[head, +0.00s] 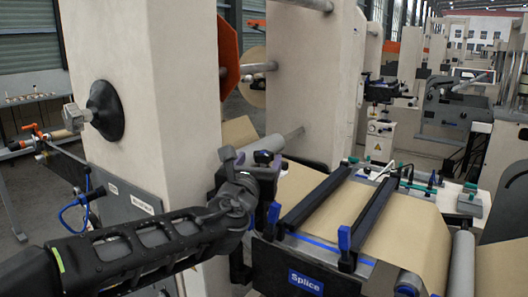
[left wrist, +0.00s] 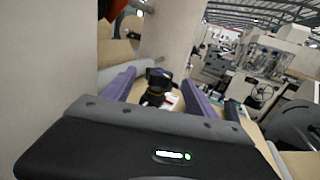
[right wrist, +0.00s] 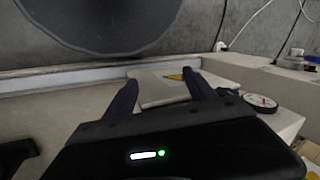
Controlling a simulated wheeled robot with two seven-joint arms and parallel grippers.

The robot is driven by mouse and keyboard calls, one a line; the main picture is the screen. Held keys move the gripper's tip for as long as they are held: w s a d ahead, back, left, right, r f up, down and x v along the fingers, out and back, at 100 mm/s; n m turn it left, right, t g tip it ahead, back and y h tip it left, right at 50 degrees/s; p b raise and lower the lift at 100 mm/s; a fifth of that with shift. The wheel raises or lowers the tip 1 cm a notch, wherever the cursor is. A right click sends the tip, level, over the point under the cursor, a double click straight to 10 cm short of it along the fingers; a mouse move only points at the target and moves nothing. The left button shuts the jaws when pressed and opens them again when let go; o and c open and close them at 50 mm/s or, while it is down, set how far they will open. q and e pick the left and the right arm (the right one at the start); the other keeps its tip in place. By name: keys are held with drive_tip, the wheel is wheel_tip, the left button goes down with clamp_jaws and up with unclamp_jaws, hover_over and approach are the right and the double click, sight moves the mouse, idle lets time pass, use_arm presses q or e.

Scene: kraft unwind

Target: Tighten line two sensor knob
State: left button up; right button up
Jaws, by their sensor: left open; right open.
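The black knob (left wrist: 157,78) of the sensor, with a dark part below it, shows between the fingertips in the left wrist view. My left gripper (left wrist: 160,80) is open, its purple fingers on either side of the knob with visible gaps. In the head view my left gripper (head: 258,180) is at the front post, beside the splice table, and hides most of the knob area. I cannot tell from here whether this is line two. My right gripper (right wrist: 162,74) is open and empty in the right wrist view, and does not show in the head view.
The splice table (head: 306,281) with brown web (head: 335,205) and two black bars lies right of my left gripper. The pale post (head: 135,105) stands close at left. In the right wrist view a pale plate (right wrist: 160,88) and tape roll (right wrist: 260,102) lie ahead.

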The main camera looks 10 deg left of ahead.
sight(262, 157)
use_arm(q)
drive_tip(key=w+p, duration=0.1)
drive_tip(key=w, duration=0.5)
drive_tip(key=shift+a, duration=0.1)
drive_tip(key=shift+c, duration=0.4)
drive_tip(key=c, duration=1.3)
